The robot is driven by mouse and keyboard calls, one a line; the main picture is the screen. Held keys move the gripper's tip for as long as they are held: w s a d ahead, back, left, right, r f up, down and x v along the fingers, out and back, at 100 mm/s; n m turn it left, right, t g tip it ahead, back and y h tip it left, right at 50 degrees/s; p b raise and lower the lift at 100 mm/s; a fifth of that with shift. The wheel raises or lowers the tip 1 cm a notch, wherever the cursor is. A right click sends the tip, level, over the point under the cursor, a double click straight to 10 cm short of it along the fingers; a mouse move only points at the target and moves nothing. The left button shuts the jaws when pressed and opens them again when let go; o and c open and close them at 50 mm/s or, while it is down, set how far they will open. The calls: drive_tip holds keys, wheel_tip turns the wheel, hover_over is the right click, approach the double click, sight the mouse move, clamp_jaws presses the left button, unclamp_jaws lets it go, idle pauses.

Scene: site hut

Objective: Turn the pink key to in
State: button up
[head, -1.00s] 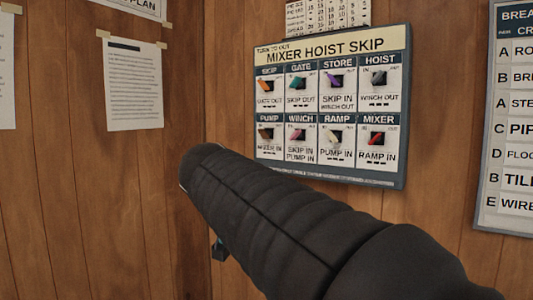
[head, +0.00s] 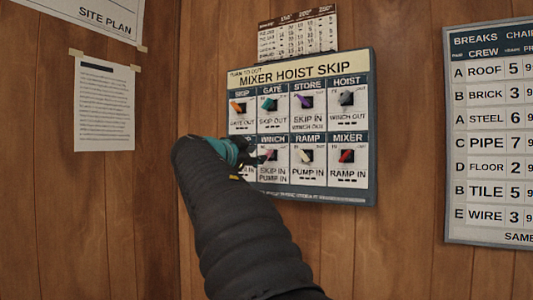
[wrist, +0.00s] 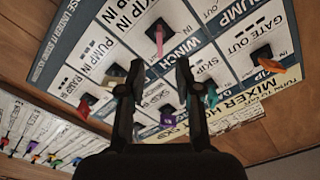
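The pink key (head: 268,155) is in the lower row of the mixer hoist skip panel (head: 290,192), under the label WINCH. Its card reads SKIP IN, PUMP IN. In the wrist view the pink key (wrist: 159,40) sticks out from its dark square slot, just beyond the fingertips and roughly centred between them. My gripper (wrist: 158,68) is open with nothing between its fingers. In the head view my gripper (head: 252,158) is in front of the panel's lower left, partly hidden by my arm. I cannot tell which mark the pink key points to.
Neighbouring keys are close: cream (wrist: 117,72), teal (wrist: 212,95), orange (wrist: 272,66) and purple (wrist: 167,117). A red key (head: 346,156) is at lower right. My arm and gripper cover much of the pump position. A crew board (head: 490,235) hangs to the right.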

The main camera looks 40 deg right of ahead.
sight(266, 154)
drive_tip(key=p+x, duration=0.1)
drive_tip(key=x, duration=0.6)
drive_tip(key=shift+w+d+p, duration=0.15)
drive_tip(key=shift+d+p, duration=0.15)
drive_tip(key=shift+d, duration=0.1)
clamp_jaws()
